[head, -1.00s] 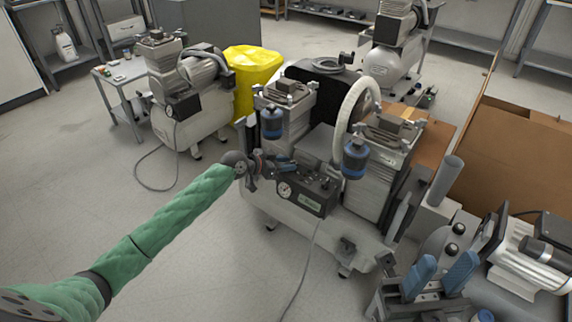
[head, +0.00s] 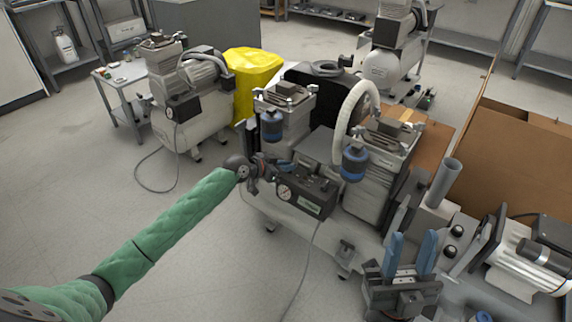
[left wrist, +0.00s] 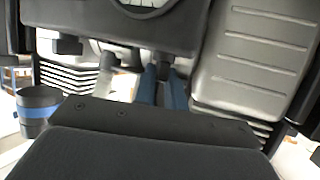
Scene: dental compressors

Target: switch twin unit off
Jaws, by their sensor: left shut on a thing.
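The twin unit is the compressor with two pump heads on a pale tank (head: 285,222) in the middle of the head view. Its dark control box (head: 318,209) with a round gauge faces me. My left gripper (head: 282,172) is at the box's left end, partly hidden by its own wrist. In the left wrist view its blue fingers (left wrist: 163,88) are shut on a small dark part (left wrist: 164,66) at the underside of a dark housing, probably the switch knob. Its on or off position cannot be told. My right gripper (head: 411,258) is open and empty, fingers pointing up, right of the unit.
Another compressor (head: 385,65) is behind. A cardboard box (head: 515,150) is at the right. A cable runs down from the unit.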

